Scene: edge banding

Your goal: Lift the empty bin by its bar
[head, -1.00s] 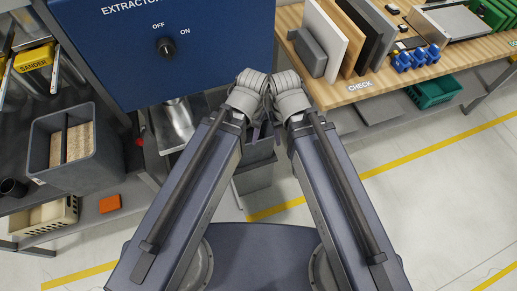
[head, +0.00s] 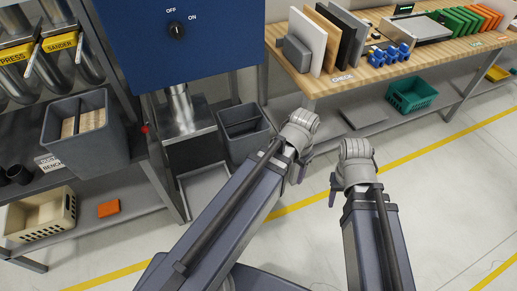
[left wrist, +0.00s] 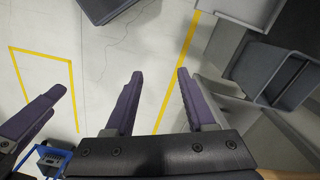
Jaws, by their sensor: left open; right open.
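The empty bin (head: 262,147) is a dark grey open box with a bar (head: 243,126) across its top. It stands low beside the extractor, left of my left gripper in the head view. The empty bin also shows at the right of the left wrist view (left wrist: 247,75), its inside bare, apart from the fingers. My left gripper (head: 299,174) is open and empty; its two purple fingers show in the left wrist view (left wrist: 159,78). My right gripper (head: 333,190) is open and empty, further right, with its fingers partly hidden by the wrist.
The blue extractor cabinet (head: 190,62) and its metal stand are left of the bin. Another grey bin (head: 88,150) with wood in it sits on the left shelf. A wooden bench (head: 350,90) stands at the back right. The floor at right is clear.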

